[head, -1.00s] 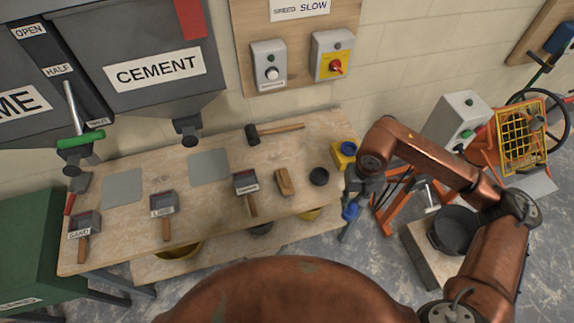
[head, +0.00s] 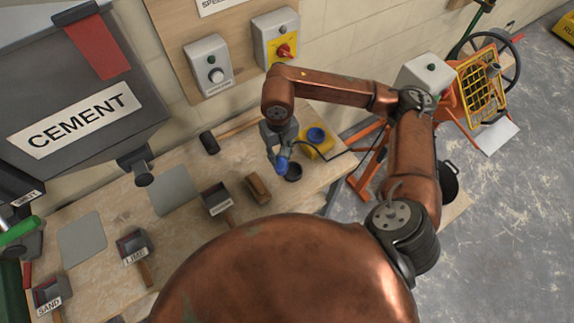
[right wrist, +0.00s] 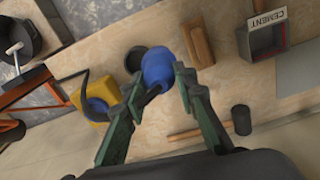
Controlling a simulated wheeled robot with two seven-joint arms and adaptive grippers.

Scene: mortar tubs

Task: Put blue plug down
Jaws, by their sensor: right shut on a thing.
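The blue plug (head: 281,165) is held in my right gripper (head: 280,154) above the right part of the workbench. In the right wrist view the plug (right wrist: 158,69) sits between the two green fingers of the right gripper (right wrist: 162,82), which are shut on it. My left gripper is not in view.
A dark round cup (head: 293,173) stands close by the plug, with a wooden block (head: 258,188) to its left. The cement scoop (head: 216,199) and a mallet (head: 210,142) lie further left. The bench (head: 185,228) has bare wood between them.

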